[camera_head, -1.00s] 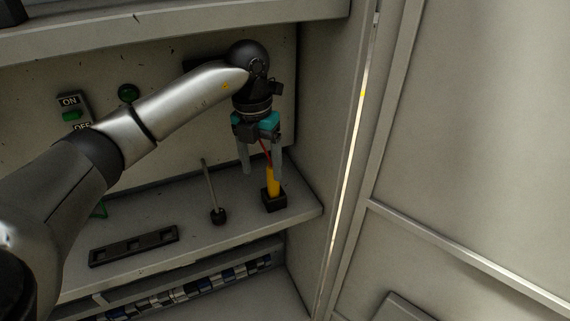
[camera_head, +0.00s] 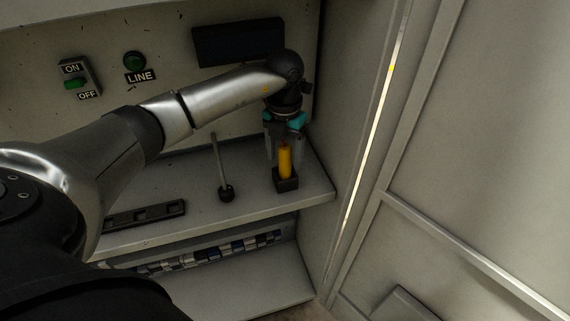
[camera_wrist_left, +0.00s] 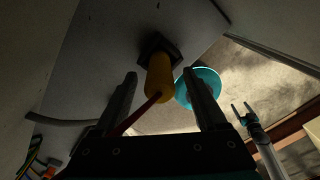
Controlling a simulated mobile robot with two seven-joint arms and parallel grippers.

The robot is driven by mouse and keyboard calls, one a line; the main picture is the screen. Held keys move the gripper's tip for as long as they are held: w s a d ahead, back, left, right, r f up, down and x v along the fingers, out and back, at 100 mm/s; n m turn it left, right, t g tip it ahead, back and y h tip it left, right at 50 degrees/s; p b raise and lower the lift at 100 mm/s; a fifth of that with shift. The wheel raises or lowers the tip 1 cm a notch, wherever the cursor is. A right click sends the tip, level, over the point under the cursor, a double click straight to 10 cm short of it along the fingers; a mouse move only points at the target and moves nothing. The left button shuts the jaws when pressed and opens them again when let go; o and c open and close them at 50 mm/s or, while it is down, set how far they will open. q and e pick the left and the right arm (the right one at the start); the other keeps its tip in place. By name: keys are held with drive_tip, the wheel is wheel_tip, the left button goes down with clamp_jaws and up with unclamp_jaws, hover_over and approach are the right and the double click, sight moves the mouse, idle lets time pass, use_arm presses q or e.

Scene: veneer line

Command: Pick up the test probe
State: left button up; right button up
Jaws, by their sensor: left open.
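The test probe (camera_head: 285,161) is a yellow handle with a thin red tip, upright in a black square holder (camera_head: 286,181) on the grey shelf. My left gripper (camera_head: 284,156) is above it, pointing down, open, with its fingers around the upper part of the probe. In the left wrist view the yellow probe (camera_wrist_left: 160,78) lies between the two separated fingertips (camera_wrist_left: 160,76), with no clear contact. Its red tip reaches back toward the palm. My right gripper (camera_wrist_left: 242,110) shows small at the right of the wrist view, its two fingers apart and empty.
A thin grey lever (camera_head: 220,170) with a black base stands left of the probe. A black slotted strip (camera_head: 145,216) lies farther left on the shelf (camera_head: 245,212). The cabinet side wall (camera_head: 345,110) is close on the right. A teal round object (camera_wrist_left: 206,84) shows below.

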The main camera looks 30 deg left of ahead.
use_arm(q)
drive_tip(key=shift+w+f, duration=0.1)
drive_tip(key=shift+f, duration=1.3)
drive_tip(key=shift+c, duration=0.4)
clamp_jaws()
